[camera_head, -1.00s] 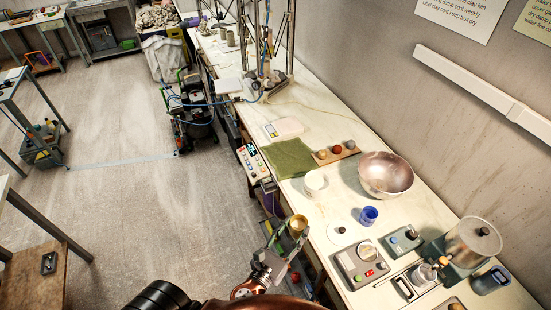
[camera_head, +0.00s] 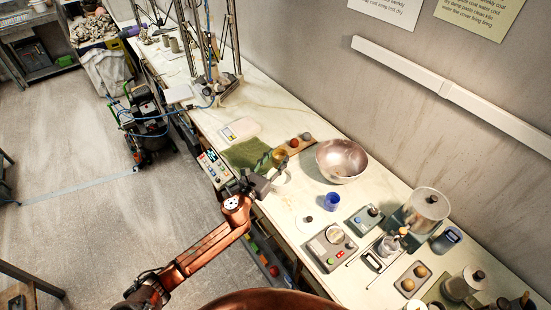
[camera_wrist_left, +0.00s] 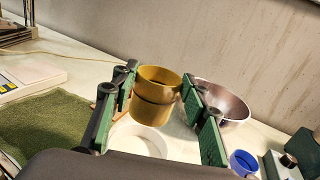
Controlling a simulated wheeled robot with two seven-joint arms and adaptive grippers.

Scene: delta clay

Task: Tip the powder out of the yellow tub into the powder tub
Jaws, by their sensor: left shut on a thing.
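My left gripper (camera_head: 270,160) is shut on the yellow tub (camera_head: 279,157), which shows between the green-padded fingers in the left wrist view (camera_wrist_left: 157,95). The tub looks about upright, its open mouth up; I cannot make out powder inside. A white round tub (camera_wrist_left: 138,139), which seems to be the powder tub, stands on the bench below and nearer than the yellow tub in the wrist view. In the head view my gripper mostly covers the white tub. My right gripper is not in view.
A metal bowl (camera_head: 342,161) stands close to the right of the yellow tub. A blue cup (camera_head: 331,202) is nearer the front. Several devices crowd the right.

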